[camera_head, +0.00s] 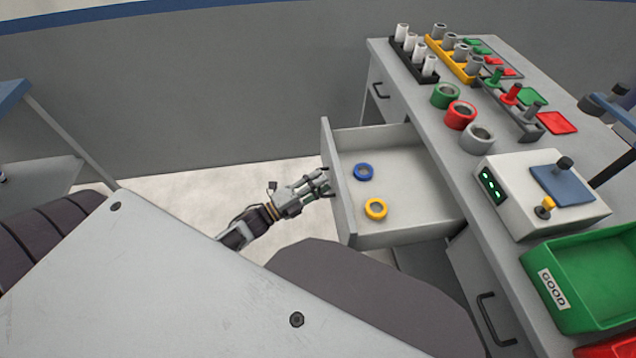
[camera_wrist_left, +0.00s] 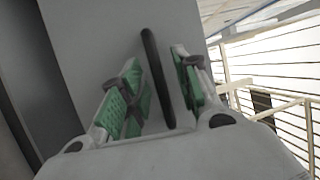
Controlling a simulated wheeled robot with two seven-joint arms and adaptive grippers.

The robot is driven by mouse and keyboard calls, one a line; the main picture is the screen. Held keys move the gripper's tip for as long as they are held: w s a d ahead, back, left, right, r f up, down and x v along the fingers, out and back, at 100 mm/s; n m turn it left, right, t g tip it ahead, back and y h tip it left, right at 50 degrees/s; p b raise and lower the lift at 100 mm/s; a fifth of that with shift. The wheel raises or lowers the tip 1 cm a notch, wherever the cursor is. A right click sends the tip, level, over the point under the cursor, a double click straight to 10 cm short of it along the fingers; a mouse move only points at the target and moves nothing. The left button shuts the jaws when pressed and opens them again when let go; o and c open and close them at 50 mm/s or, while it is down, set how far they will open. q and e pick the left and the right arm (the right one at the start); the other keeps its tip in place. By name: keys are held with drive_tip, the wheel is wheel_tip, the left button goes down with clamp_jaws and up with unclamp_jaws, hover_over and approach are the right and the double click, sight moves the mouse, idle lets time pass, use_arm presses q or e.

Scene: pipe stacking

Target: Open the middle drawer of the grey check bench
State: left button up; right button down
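The grey check bench (camera_head: 455,160) stands at the right in the head view. Its middle drawer (camera_head: 400,150) is pulled well out, with a blue ring (camera_head: 364,172) and a yellow ring (camera_head: 376,209) inside. My left gripper (camera_head: 326,184) is at the outer face of the drawer front. In the left wrist view, the dark bar handle (camera_wrist_left: 158,80) lies between the green pads of my left gripper (camera_wrist_left: 160,92). The pads stand apart, with small gaps to the bar. My right gripper is not in view.
The bench top carries pegs in racks, loose green, red and grey rings, a white device (camera_head: 540,195) and a green bin (camera_head: 585,275) marked GOOD. Another handle (camera_head: 493,320) is on the bench front, nearer me. Open floor (camera_head: 190,200) lies left of the drawer.

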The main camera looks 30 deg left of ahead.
use_arm(q)
drive_tip(key=v, duration=1.2)
idle(0.3)
idle(0.5)
